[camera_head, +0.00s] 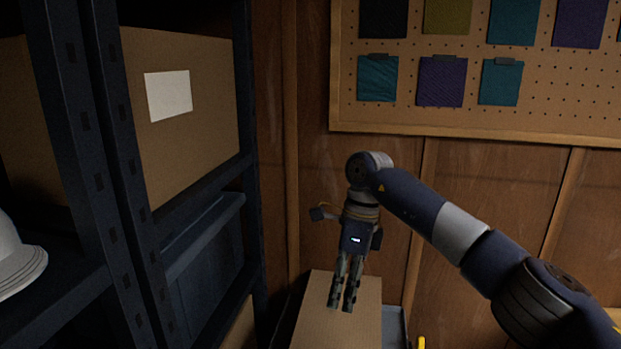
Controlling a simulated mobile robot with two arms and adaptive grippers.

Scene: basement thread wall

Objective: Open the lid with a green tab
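No green tab shows in the head view. A brown cardboard surface (330,325), seemingly the top of a box, lies at the bottom middle; its front is cut off by the picture edge. My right gripper (341,305) points down over this surface, with its two fingers slightly apart and nothing seen between them. I cannot tell whether the fingertips touch the cardboard. My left gripper is out of view.
A dark metal shelf (105,160) fills the left side, holding a large cardboard box (205,125), a blue-grey bin (205,250) and a white helmet (15,262). A pegboard (430,115) with colored swatches hangs on the wood wall. A small yellow piece (421,343) shows at the bottom.

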